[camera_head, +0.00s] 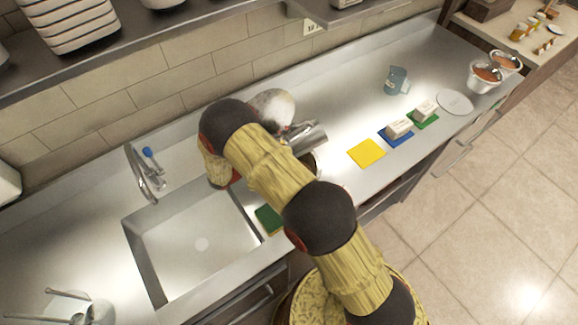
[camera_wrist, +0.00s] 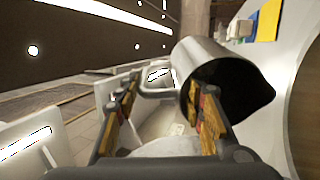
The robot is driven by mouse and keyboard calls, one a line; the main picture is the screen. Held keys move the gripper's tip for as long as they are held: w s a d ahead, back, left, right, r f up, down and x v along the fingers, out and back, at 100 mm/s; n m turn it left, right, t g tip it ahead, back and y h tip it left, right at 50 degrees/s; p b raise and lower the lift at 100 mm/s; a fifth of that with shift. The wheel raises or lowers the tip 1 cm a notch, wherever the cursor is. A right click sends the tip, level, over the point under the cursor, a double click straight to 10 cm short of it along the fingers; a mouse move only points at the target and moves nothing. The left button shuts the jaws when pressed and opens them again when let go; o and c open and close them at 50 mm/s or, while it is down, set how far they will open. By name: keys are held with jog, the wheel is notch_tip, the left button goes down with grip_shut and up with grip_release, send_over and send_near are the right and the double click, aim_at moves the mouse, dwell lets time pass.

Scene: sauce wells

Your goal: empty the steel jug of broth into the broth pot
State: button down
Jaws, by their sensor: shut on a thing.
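The steel jug (camera_head: 308,138) is held in the air near the middle of the counter, tipped well over on its side. In the wrist view the jug (camera_wrist: 200,62) has its dark mouth towards the lower right. No stream of broth can be made out. My gripper (camera_wrist: 160,95) is shut on the jug's handle, which passes between its fingers; my arm hides it in the head view. A round brown shape, seemingly the broth pot (camera_head: 313,164), is just below the jug, mostly hidden by my arm. Part of its round brown form (camera_wrist: 304,120) shows at the wrist view's right edge.
The sink (camera_head: 190,245) and tap (camera_head: 143,175) lie to the left. A pale rounded object (camera_head: 270,104) is behind the jug. Yellow (camera_head: 366,153), blue and green mats lie to the right, with white blocks on two. A bluish glass (camera_head: 396,80) stands behind them.

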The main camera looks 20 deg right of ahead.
jog(key=b, duration=0.4)
jog(key=shift+w+f, duration=0.1)
jog(key=shift+f, duration=0.2)
jog(key=b, duration=0.3)
jog(key=shift+w, duration=0.15)
jog(key=b, duration=0.5)
jog(key=shift+d, duration=0.1)
jog(key=shift+r, duration=0.4)
jog(key=shift+b, duration=0.3)
jog(key=b, duration=0.3)
jog(key=shift+s+d+f+y, duration=0.2)
jog(key=shift+s+y, duration=0.1)
